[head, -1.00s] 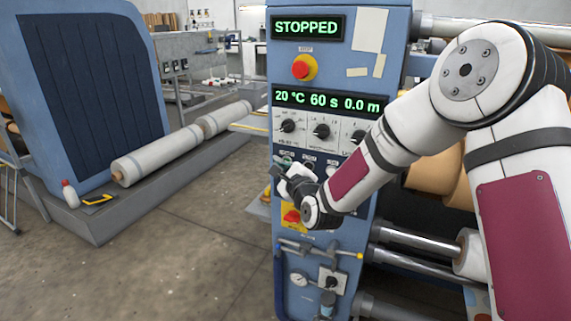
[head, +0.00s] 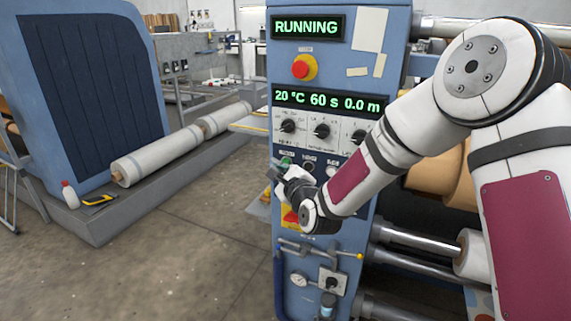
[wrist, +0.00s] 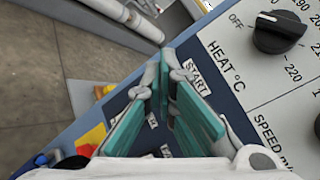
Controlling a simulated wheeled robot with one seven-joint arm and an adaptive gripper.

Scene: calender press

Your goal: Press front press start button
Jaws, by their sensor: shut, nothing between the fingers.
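The blue press control panel (head: 340,190) stands in the middle of the head view. Its upper display (head: 307,27) reads RUNNING in green. A green button (head: 286,161) shows on the panel just above my gripper (head: 277,172). In the wrist view, my gripper (wrist: 166,72) has its teal-padded fingers shut and empty, with the tips beside the START label (wrist: 196,78). The start button is hidden behind the fingers there. I cannot tell whether the fingertips touch the panel.
A red emergency button (head: 304,67) sits under the upper display. Dark knobs (head: 321,131) line the panel above my gripper, and a red-yellow switch (head: 291,216) sits below. Pipes and a gauge (head: 299,280) are lower down. Open floor (head: 190,230) lies to the left.

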